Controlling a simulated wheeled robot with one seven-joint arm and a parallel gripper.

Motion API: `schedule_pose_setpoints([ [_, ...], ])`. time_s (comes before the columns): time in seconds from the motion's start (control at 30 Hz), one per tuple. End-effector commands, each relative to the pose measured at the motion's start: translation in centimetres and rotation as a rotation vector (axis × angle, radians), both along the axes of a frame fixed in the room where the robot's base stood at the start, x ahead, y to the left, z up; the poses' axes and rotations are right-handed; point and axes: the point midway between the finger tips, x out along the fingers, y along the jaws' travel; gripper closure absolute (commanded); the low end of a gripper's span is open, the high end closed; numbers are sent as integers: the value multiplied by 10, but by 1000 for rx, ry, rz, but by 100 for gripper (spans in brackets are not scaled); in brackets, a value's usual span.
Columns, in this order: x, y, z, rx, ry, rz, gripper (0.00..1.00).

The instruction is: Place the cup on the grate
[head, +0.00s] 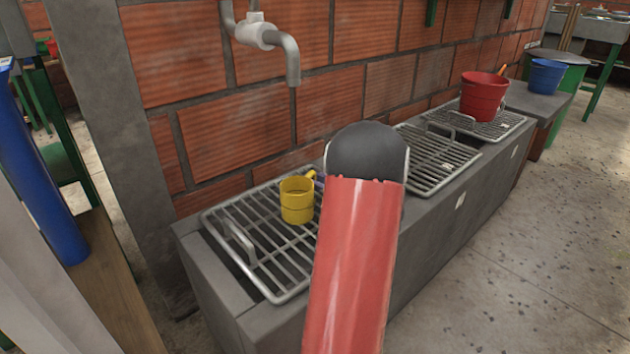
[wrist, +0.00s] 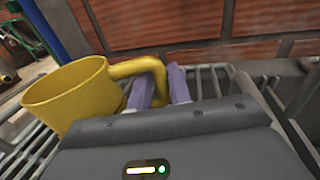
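The yellow cup (head: 297,203) is upright at the near grate (head: 214,222), over its bars toward the wall side. I cannot tell whether its base touches the bars. In the wrist view the cup (wrist: 72,97) is at the left, with its handle toward my gripper (wrist: 160,88). The purple fingers stand on either side of the handle, which fills the gap between them, so my gripper looks shut on it. In the head view my red arm hides the gripper and the right part of the grate.
The grate lies on a grey concrete ledge (head: 205,275) along a brick wall. A grey pipe (head: 290,60) hangs above. Farther right are a second grate (head: 432,160), a red bucket (head: 483,97) and a blue bucket (head: 546,77). Open floor lies to the right.

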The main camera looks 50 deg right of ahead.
Motion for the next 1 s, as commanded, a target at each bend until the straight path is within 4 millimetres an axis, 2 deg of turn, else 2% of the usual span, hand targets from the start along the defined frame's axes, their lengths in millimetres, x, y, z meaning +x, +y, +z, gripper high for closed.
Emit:
schedule_pose_setpoints([
  [0.03,0,0,0,0,0,0,73],
  [0.1,0,0,0,0,0,0,65],
  [0.47,-2,-1,4,0,0,-1,65],
  [0.57,-15,-3,4,0,2,-4,65],
  [0.8,-67,-7,4,0,0,-5,65],
  [1.0,-102,-10,4,0,0,-3,65],
])
